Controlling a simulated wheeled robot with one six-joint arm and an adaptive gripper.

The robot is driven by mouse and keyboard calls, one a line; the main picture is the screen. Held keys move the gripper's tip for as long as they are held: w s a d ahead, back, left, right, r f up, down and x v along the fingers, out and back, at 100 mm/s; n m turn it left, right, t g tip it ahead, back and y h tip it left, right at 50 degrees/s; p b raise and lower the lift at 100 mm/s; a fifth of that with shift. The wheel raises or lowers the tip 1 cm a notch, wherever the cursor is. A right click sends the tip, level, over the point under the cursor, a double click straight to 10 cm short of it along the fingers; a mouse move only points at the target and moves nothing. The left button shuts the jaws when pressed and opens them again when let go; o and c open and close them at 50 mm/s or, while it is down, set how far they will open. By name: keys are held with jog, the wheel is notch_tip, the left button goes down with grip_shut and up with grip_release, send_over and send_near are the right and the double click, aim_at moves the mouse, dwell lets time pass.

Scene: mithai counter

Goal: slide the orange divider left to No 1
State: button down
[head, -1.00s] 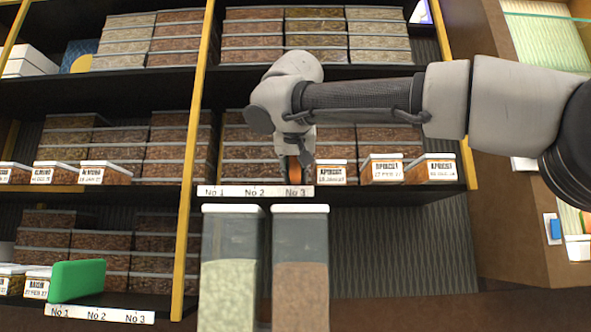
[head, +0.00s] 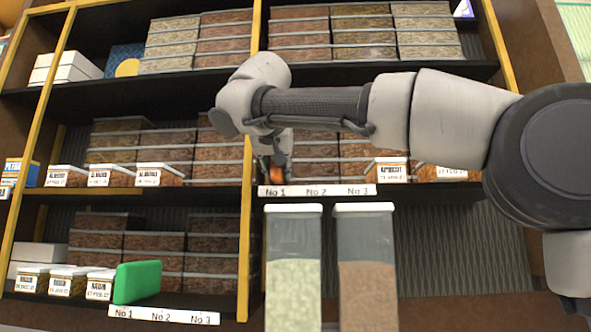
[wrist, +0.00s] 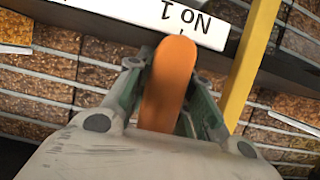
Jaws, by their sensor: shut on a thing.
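The orange divider (wrist: 168,82) stands between the two fingers of my gripper (wrist: 170,95) in the wrist view, and the fingers are shut on it. Its top end reaches the white label strip (wrist: 140,15) right by the mark No 1. In the head view only a small part of the orange divider (head: 277,172) shows beneath my gripper (head: 275,160). It is behind the No 1 end of the middle shelf's label strip (head: 317,190), near the yellow upright (head: 249,170). My gripper and wrist hide most of it.
A green divider (head: 137,282) stands on the lower left shelf at its own No 1 to No 3 strip (head: 164,315). Two tall containers (head: 294,270) stand in front below the middle shelf. Labelled tubs (head: 388,169) and stacked boxes line the shelves.

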jog(key=shift+a, duration=0.3)
jog(key=c, duration=1.2)
grip_release()
jog(key=shift+a, duration=0.2)
jog(key=shift+c, duration=0.2)
jog(key=shift+d, duration=0.1)
jog(key=v, duration=1.2)
